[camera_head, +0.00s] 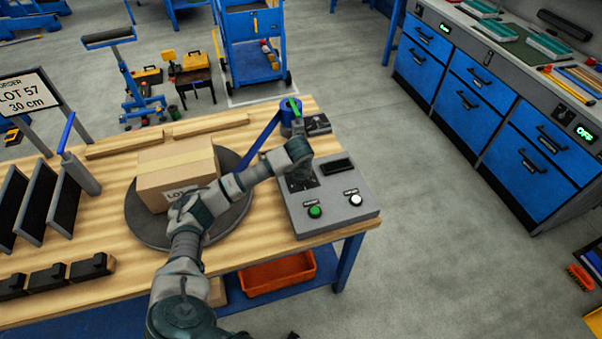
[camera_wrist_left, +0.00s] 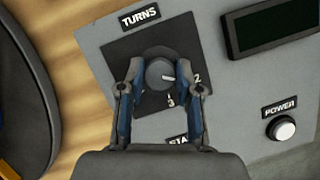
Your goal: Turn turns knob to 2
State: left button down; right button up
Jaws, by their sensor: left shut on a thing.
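The turns knob (camera_wrist_left: 158,73) is a round grey dial on a black square plate under the TURNS label (camera_wrist_left: 140,16) in the left wrist view. Its white mark points right, roughly toward the printed 2 (camera_wrist_left: 197,79); a 3 (camera_wrist_left: 171,103) is lower down. My left gripper (camera_wrist_left: 161,76) has a finger on each side of the knob and is shut on it. In the head view, my left gripper (camera_head: 302,176) is over the back left of the grey control panel (camera_head: 335,221), and my wrist hides the knob. My right gripper is not in view.
The panel also has a green button (camera_head: 315,211), a white power button (camera_head: 355,199) and a dark display (camera_head: 337,167). Left of it, a cardboard box (camera_head: 178,172) sits on a dark round turntable (camera_head: 143,222). A blue tape roll (camera_head: 291,112) stands behind the panel.

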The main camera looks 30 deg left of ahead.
pick_arm(q)
jog(key=shift+s+d+f, duration=0.1)
jog(key=shift+s+f, duration=0.05)
jog(key=shift+f, duration=0.15)
jog(key=c, duration=0.8)
grip_release()
jog(key=shift+r, duration=0.1)
jog(key=shift+r, duration=0.1)
jog(key=shift+r, duration=0.2)
jog(key=v, duration=1.1)
